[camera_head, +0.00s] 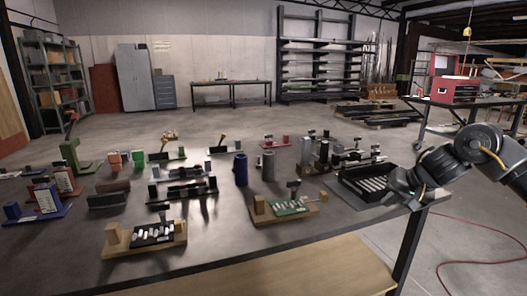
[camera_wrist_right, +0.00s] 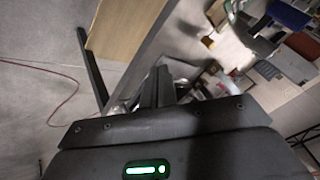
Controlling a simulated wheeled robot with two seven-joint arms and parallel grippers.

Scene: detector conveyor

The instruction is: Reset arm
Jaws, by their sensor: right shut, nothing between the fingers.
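My right arm comes in from the right in the head view. Its gripper (camera_head: 411,201) is shut and empty, at the right end of the metal table (camera_head: 215,238), beside a black tray (camera_head: 345,188) of light bars. I cannot tell whether it touches the table edge. In the right wrist view the two dark fingers (camera_wrist_right: 157,88) are together with nothing between them. My left gripper is not in view.
A wooden-based fixture with a green board (camera_head: 262,212) and another with white pieces (camera_head: 112,246) stand near the front edge. A blue cylinder (camera_head: 241,169) stands mid-table. Several other fixtures crowd the back and left. The floor right of the table holds a red cable (camera_head: 470,262).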

